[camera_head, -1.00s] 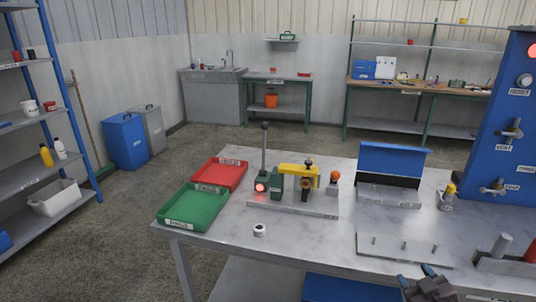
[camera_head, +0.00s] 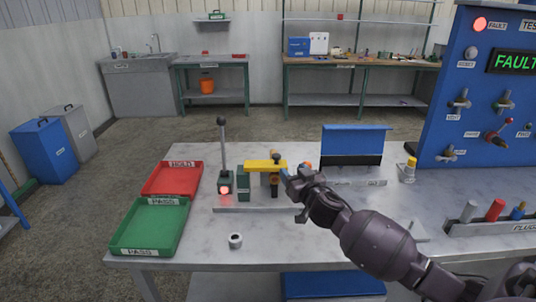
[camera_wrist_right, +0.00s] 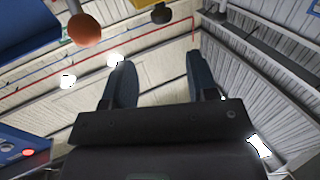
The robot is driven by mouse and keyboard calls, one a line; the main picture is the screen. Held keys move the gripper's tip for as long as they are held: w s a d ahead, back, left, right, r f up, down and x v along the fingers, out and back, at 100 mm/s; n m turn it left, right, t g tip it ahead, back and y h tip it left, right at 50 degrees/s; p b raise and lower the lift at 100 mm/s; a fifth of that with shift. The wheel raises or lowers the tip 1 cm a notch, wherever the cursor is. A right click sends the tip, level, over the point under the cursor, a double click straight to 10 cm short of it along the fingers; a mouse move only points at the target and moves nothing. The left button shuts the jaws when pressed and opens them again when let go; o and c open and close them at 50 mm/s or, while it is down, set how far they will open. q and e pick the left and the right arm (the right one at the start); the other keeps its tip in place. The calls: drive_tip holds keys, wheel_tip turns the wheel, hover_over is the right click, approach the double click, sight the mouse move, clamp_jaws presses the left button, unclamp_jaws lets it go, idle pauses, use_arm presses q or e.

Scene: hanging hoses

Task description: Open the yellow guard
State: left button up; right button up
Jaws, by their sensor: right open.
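The yellow guard (camera_head: 260,165) is a level bar over the fixture on the table's base plate (camera_head: 240,209). A black-knobbed part stands at its right end. My right gripper (camera_head: 287,180) is just right of the guard in the head view, beside the orange ball, which it partly hides. In the right wrist view the jaws (camera_wrist_right: 160,75) are apart with nothing between them. A yellow piece of the guard (camera_wrist_right: 152,3), a black knob (camera_wrist_right: 161,14) and the orange ball (camera_wrist_right: 84,30) show beyond the fingertips. I cannot tell whether the gripper touches anything. My left gripper is out of view.
A tall lever (camera_head: 223,145) stands left of the guard, by a lit red lamp (camera_head: 225,189). Red (camera_head: 148,190) and green (camera_head: 118,240) trays lie at left. A blue-flapped stand (camera_head: 355,140) is behind right. A blue panel (camera_head: 440,110) reads FAULT. The front left tabletop is mostly clear.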

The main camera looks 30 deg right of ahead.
sight(278, 157)
drive_tip(key=w, duration=0.3)
drive_tip(key=w+d, duration=0.1)
drive_tip(key=w, duration=0.7)
drive_tip(key=shift+d+f+b, duration=0.1)
drive_tip(key=shift+d+b, duration=0.1)
drive_tip(key=shift+b, duration=0.2)
drive_tip(key=shift+c, duration=0.3)
clamp_jaws()
